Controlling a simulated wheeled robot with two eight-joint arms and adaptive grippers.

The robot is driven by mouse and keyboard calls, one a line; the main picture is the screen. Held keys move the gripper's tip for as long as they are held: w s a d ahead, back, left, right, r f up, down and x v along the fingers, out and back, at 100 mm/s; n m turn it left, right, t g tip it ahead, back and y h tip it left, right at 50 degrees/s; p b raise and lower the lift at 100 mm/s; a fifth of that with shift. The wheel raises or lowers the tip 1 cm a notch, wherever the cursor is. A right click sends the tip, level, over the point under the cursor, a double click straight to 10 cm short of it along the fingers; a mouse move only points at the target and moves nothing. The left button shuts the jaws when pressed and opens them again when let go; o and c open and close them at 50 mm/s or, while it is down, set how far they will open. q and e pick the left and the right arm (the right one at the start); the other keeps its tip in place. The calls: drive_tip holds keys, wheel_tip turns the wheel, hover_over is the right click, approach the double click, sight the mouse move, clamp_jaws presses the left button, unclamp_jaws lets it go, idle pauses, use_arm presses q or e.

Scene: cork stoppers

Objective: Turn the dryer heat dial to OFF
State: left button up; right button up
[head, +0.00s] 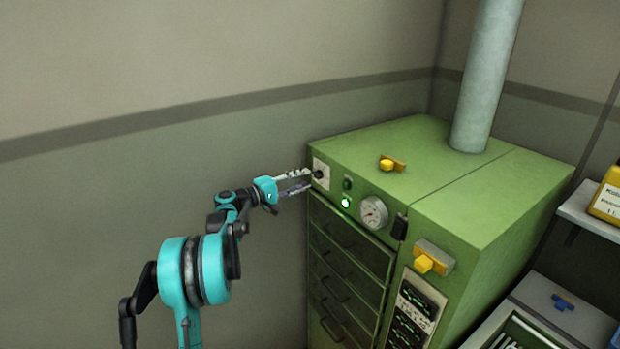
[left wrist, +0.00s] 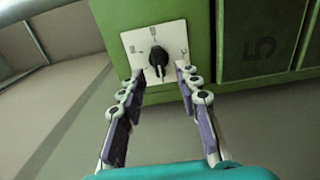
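The green dryer (head: 480,200) stands against the wall in the head view. Its heat dial (head: 318,174) is a black knob on a white plate at the upper left of the front. In the left wrist view the black dial (left wrist: 158,57) sits on the white plate (left wrist: 140,38), which has small marks too blurred to read. My left gripper (head: 308,178) is at the dial. In the left wrist view its fingers (left wrist: 161,76) are apart, one to each side of the knob's lower end. I cannot tell whether they touch it. My right gripper is in neither view.
A lit green lamp (head: 346,202), a round gauge (head: 374,212) and several drawers (head: 340,262) are on the dryer's front. A yellow handle (head: 391,164) is on top, near a grey pipe (head: 486,80). A shelf with a yellow container (head: 608,196) stands at right.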

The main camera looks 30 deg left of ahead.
use_arm(q)
drive_tip(key=v, duration=0.8)
drive_tip(key=s+d+f+m+g+b, duration=0.1)
drive_tip(key=s+d+f+m+g, duration=0.1)
drive_tip(key=d, duration=0.7)
drive_tip(key=s+d+f+m+g+b, duration=0.1)
drive_tip(key=d+g, duration=0.1)
drive_tip(key=d, duration=0.6)
drive_tip(key=s+d+f+m+g, duration=0.2)
drive_tip(key=d+g, duration=0.1)
drive_tip(key=d, duration=0.6)
drive_tip(key=s+d+f+m+g+y+b, duration=0.1)
drive_tip(key=s+d+f+m+y, duration=0.2)
drive_tip(key=s, duration=0.8)
drive_tip(key=s+d+f+m+g+y+b, duration=0.1)
drive_tip(key=s+d+f+m, duration=0.4)
drive_tip(key=s+f, duration=0.5)
drive_tip(key=s+d+y+b, duration=0.1)
drive_tip(key=d+y, duration=0.1)
drive_tip(key=shift+s+d+m+y, duration=0.2)
drive_tip(key=shift+d+m+y, duration=0.1)
drive_tip(key=shift+y, duration=0.1)
